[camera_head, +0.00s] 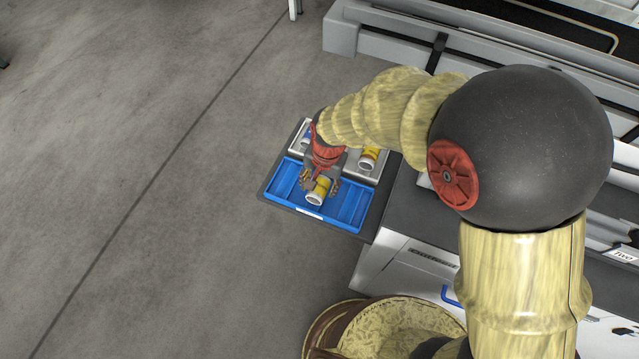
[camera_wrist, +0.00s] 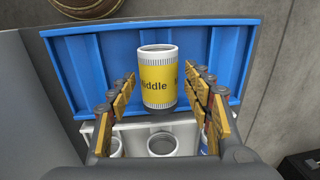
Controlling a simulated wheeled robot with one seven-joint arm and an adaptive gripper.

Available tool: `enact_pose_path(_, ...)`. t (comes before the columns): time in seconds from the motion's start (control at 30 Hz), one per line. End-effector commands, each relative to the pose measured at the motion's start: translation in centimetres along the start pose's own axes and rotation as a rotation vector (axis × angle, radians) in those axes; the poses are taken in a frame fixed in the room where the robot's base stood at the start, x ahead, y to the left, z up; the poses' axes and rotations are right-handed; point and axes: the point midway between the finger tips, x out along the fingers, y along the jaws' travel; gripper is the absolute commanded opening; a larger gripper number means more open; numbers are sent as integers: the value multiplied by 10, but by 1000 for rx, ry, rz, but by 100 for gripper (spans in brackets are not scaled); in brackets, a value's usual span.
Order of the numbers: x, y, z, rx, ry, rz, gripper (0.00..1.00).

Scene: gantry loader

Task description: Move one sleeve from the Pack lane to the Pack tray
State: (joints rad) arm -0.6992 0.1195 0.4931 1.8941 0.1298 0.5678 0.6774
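A yellow sleeve with white ends, its label reading "iddle" with the first letter partly cut off, is at the blue tray (camera_head: 347,210). The sleeve (camera_head: 318,191) shows side-on in the wrist view (camera_wrist: 158,80), its open end away from my gripper. My gripper (camera_head: 320,183) has its fingers on either side of the sleeve; in the wrist view the gripper (camera_wrist: 159,78) shows a small gap on each side, so it looks open. I cannot tell whether the sleeve touches the tray floor. No "Pack" label is readable.
A grey metal holder (camera_head: 378,172) lies behind the blue tray. It carries another yellow sleeve (camera_head: 368,158) and a blue one (camera_head: 306,136). A round grey opening (camera_wrist: 161,146) shows in it. The grey machine bed (camera_head: 405,215) is to the right; the floor left is clear.

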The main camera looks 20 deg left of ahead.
Motion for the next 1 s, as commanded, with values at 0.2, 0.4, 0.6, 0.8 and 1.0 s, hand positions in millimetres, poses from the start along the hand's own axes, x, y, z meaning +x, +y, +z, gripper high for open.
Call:
enact_pose_path(0.2,0,0,0,0,-1,1,57)
enact_pose_path(0.4,-1,0,0,0,-1,1,57)
enact_pose_path(0.6,-26,0,-1,0,2,-2,57)
enact_pose_path(0.8,-68,0,-1,2,2,-2,57)
enact_pose_path(1.0,-101,0,-1,0,2,-1,57)
